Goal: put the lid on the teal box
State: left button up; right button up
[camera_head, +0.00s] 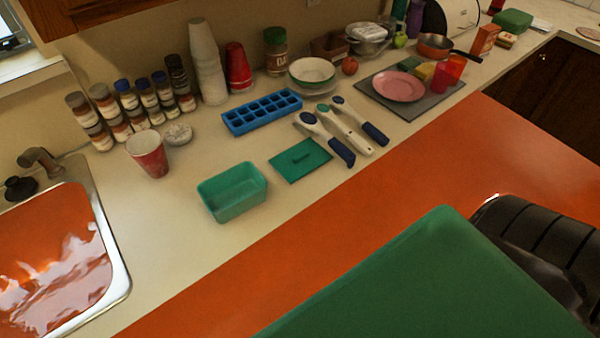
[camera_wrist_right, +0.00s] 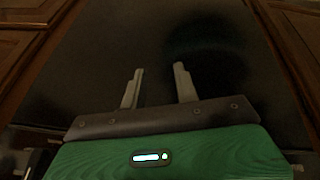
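The teal box (camera_head: 232,194) stands open and upright on the counter, near its front edge. The inside that shows looks empty. My left gripper is not in view.
A blue ice tray (camera_head: 262,111) lies behind the box and lid. Several blue-and-white utensils (camera_head: 345,125) lie close to the right of the lid. A red cup (camera_head: 148,154) stands left of the box. A sink (camera_head: 60,262) is at far left. Bare counter lies around the box's front.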

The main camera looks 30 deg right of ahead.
jog(key=w+r+n+t+p, duration=0.1)
jog(key=w+r+t, duration=0.1)
jog(key=r, duration=0.8)
jog(key=w+r+n+t+p, duration=0.1)
jog(key=w+r, duration=0.3)
jog(key=r, duration=0.7)
jog(key=w+d+r+n+t+h+p, duration=0.1)
jog(key=w+r+t, duration=0.2)
jog(key=r, duration=0.8)
jog(key=shift+w+r+t, duration=0.15)
jog(key=shift+w+t, duration=0.15)
jog(key=shift+w, duration=0.15)
jog(key=w+a+r+n+t+y, duration=0.4)
jog(key=w+r+n, duration=0.1)
jog(key=r+n, duration=0.3)
jog(key=w+a+r+n+t+y, duration=0.4)
jog(key=w+a+r+n+y, duration=0.15)
jog(key=r+n, duration=0.2)
jog(key=a+r+n+g+y, duration=0.3)
jog(key=a+n+g+y, duration=0.5)
jog(key=n, duration=0.8)
jog(key=n+g+h, duration=1.1)
jog(key=n+h, duration=0.5)
jog(key=n, duration=0.1)
send_near(301, 154)
notch_tip(301, 154, down, 8)
jog(key=b, duration=0.5)
jog(key=shift+w+a, duration=0.1)
